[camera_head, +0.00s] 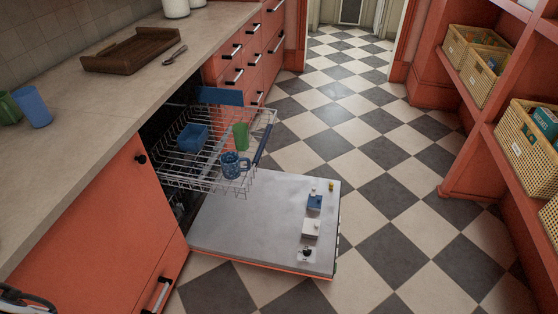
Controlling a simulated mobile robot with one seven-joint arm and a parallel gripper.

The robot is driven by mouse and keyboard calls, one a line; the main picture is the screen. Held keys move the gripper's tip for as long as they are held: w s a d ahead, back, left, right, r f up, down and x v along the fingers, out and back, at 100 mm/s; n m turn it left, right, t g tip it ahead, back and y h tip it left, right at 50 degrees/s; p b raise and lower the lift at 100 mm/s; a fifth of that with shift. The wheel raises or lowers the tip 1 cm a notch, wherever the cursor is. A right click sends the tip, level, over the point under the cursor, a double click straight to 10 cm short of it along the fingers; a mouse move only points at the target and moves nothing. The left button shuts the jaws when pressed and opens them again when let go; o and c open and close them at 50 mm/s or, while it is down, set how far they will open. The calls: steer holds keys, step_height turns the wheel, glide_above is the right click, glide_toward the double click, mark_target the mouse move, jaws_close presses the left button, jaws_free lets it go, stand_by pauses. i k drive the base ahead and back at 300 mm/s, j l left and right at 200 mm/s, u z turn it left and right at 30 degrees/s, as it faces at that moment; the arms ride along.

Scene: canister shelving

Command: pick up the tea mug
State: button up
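The tea mug, a dark blue patterned mug (231,166) with a handle on its right, stands on the pulled-out wire rack (190,182) of the dishwasher, near the rack's front right end. A green cup (241,136) stands just behind it, and a blue square container (192,138) sits to its left on the rack. A dark and grey piece at the bottom left corner looks like part of my gripper (20,298). It is cut off by the frame edge, so its fingers cannot be made out. It is far from the mug.
The dishwasher door (250,222) lies open below the rack. The counter (85,105) at left holds a wooden tray (134,50), a spoon (175,54) and a blue cup (33,107). Shelves with baskets (526,150) line the right. The checkered floor (385,200) between is clear.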

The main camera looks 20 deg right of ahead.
mark_target(230, 163)
steer(key=j+z, duration=0.65)
steer(key=j, duration=0.85)
